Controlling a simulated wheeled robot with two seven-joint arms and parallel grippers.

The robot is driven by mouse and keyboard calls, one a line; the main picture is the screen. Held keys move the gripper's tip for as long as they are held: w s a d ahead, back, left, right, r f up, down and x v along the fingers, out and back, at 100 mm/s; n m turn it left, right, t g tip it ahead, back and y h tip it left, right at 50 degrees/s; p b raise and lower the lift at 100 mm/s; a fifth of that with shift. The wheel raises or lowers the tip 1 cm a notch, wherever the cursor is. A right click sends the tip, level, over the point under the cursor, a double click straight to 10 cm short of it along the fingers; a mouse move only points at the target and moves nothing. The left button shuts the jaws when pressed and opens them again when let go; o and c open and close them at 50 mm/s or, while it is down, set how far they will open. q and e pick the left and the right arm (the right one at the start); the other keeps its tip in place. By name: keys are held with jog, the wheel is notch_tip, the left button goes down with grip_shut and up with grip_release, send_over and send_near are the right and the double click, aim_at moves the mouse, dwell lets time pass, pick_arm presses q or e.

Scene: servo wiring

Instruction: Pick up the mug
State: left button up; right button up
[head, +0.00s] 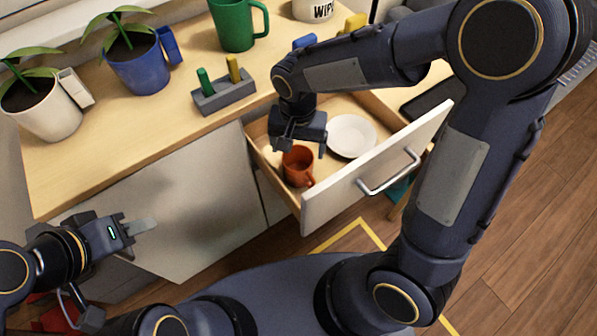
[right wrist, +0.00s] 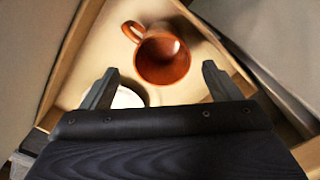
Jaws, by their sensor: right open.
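An orange-brown mug (head: 298,166) stands in the open drawer (head: 345,185), near its front left. In the right wrist view the mug (right wrist: 163,58) shows its open rim, with its handle toward the upper left. My right gripper (head: 299,147) is over the drawer, just above the mug. In the right wrist view its two fingers (right wrist: 160,72) are spread wide with nothing held between them, and the mug lies beyond and between the tips. My left gripper (head: 138,227) is at the lower left in front of the cabinet, away from the drawer; its finger gap is unclear.
A white plate (head: 351,136) lies in the drawer beside the mug. The drawer front with its handle (head: 389,172) stands out. On the counter (head: 150,130) are a green mug (head: 235,25), potted plants (head: 137,62) and a grey holder (head: 223,95) with green and yellow pieces.

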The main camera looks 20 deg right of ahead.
jog(key=b, duration=0.3)
send_near(298, 165)
jog(key=s+f, duration=0.1)
jog(key=f, duration=0.1)
jog(key=s+f, duration=0.1)
jog(key=f, duration=0.1)
jog(key=s+a+f, duration=0.1)
jog(key=f, duration=0.1)
jog(key=shift+s+f, duration=0.25)
jog(key=shift+f, duration=0.1)
jog(key=shift+c, duration=0.4)
jog(key=c, duration=0.9)
